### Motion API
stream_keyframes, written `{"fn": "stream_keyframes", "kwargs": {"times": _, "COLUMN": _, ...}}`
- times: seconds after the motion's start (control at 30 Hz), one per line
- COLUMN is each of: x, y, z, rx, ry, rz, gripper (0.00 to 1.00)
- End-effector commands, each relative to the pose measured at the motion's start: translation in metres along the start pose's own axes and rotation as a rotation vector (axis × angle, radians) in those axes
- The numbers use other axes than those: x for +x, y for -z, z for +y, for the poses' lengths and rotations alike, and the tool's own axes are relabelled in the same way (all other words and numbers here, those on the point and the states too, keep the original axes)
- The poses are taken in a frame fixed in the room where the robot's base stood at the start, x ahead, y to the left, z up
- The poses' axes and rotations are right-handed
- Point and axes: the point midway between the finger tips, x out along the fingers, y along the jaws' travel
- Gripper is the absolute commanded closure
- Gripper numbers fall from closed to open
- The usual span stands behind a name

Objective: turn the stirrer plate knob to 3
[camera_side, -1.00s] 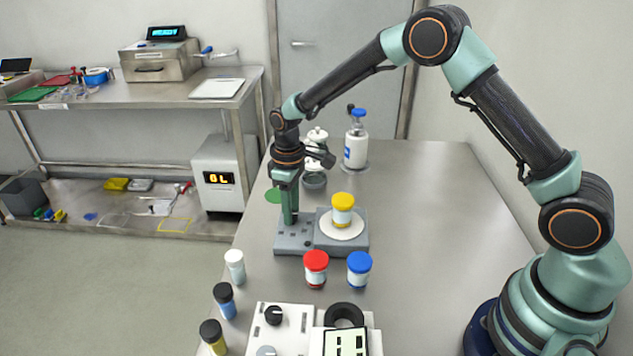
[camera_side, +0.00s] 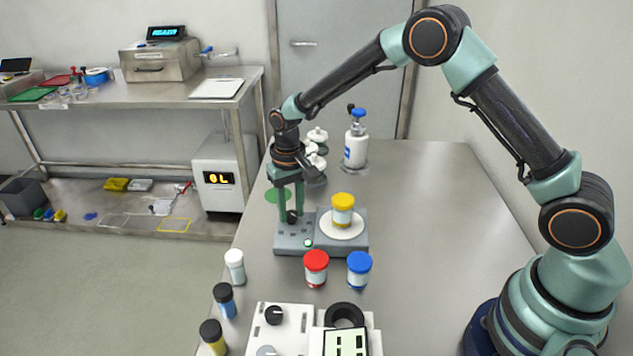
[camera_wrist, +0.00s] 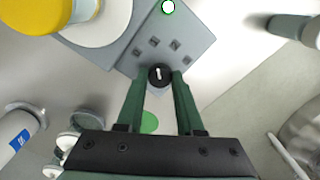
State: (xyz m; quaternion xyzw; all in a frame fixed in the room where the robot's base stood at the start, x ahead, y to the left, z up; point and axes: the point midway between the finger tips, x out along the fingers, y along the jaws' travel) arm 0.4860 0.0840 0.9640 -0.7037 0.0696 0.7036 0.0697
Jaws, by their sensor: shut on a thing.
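The stirrer plate (camera_side: 322,245) is a grey unit on the table. A round white top on its right half carries a yellow-capped jar (camera_side: 342,208). Its black knob (camera_wrist: 159,75) has a white pointer line and sits near the plate's edge in the wrist view. My gripper (camera_side: 291,218) points down over the left half of the plate. In the wrist view its green fingers (camera_wrist: 159,78) are closed on both sides of the knob. Several small square marks lie around the knob, too small to read. A round light (camera_wrist: 168,6) glows white with a green rim.
A red-capped jar (camera_side: 316,268) and a blue-capped jar (camera_side: 359,270) stand just in front of the plate. A white bottle with a blue top (camera_side: 356,140) stands behind. Another device (camera_side: 283,330) with knobs is at the front. The table's right side is clear.

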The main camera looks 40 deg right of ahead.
Motion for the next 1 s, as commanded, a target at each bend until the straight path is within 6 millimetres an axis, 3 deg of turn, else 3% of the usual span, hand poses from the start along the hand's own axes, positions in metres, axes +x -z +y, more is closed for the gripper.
{"fn": "stream_keyframes", "kwargs": {"times": 1.0, "x": -0.0014, "y": -0.0002, "z": -0.0006, "rx": 0.961, "ry": -0.002, "rz": -0.001, "gripper": 1.00}}
